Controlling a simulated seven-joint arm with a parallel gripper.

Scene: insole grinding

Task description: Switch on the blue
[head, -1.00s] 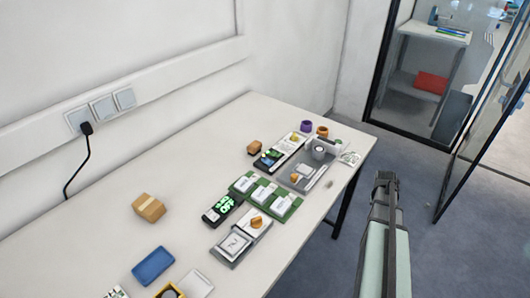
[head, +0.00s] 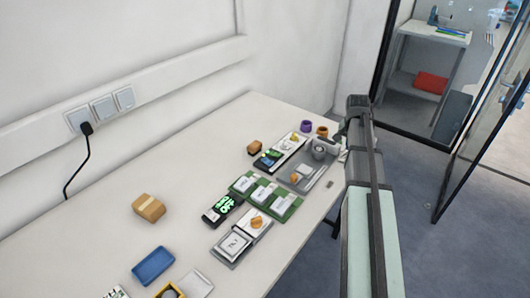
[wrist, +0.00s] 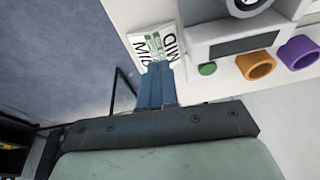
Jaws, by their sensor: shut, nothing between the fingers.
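I see no switch that is clearly blue. The one plainly blue thing is a small tray (head: 153,266) at the table's lower left in the head view. My gripper (wrist: 157,70) is shut and empty, its blue-grey fingers together over the near edge of a white printed card (wrist: 140,42). The fingers look apart from the button. In the head view my arm's end hides part of this device.
An orange ring (wrist: 256,66) and a purple ring (wrist: 300,52) lie beside the device. A green board (head: 265,195), a black display unit (head: 222,210), and a tan block (head: 148,208) are on the table (head: 110,225). The floor is open beyond the table's right edge.

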